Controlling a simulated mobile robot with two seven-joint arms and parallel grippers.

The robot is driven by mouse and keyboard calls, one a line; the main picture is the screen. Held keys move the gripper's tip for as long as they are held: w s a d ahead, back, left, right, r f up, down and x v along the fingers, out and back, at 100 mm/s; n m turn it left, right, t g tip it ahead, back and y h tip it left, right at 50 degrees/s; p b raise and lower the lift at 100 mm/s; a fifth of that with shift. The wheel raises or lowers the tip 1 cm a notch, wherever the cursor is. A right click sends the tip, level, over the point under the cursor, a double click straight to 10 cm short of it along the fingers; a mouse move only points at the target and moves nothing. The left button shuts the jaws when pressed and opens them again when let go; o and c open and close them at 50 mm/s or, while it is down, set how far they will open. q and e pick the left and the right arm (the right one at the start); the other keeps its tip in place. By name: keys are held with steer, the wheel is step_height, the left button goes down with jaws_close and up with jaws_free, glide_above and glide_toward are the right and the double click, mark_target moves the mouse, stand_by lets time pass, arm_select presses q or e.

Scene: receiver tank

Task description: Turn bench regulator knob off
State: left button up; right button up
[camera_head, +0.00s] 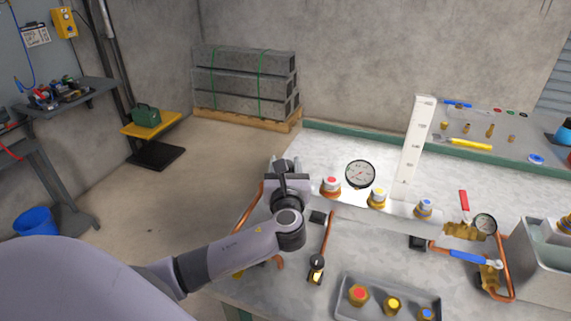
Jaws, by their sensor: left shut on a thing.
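My left gripper (286,176) reaches over the left end of the bench (330,150), at the copper piping (329,236). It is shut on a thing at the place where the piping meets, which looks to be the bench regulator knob. My gripper and wrist hide the knob and most of the regulator body, so its turn position cannot be seen. A round dial gauge (360,174) stands just right of the gripper. My right gripper is not in view.
A white scale board (417,140) rises behind. A grey tray (347,287) with fittings lies in front. A second valve-and-gauge assembly (463,231) is at right.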

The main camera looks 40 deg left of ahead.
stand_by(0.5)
arm_select(q)
steer(key=o, duration=1)
steer(key=shift+c, duration=0.2)
steer(key=shift+s, duration=0.1)
steer(key=v, duration=0.7)
steer(key=shift+d, duration=0.15)
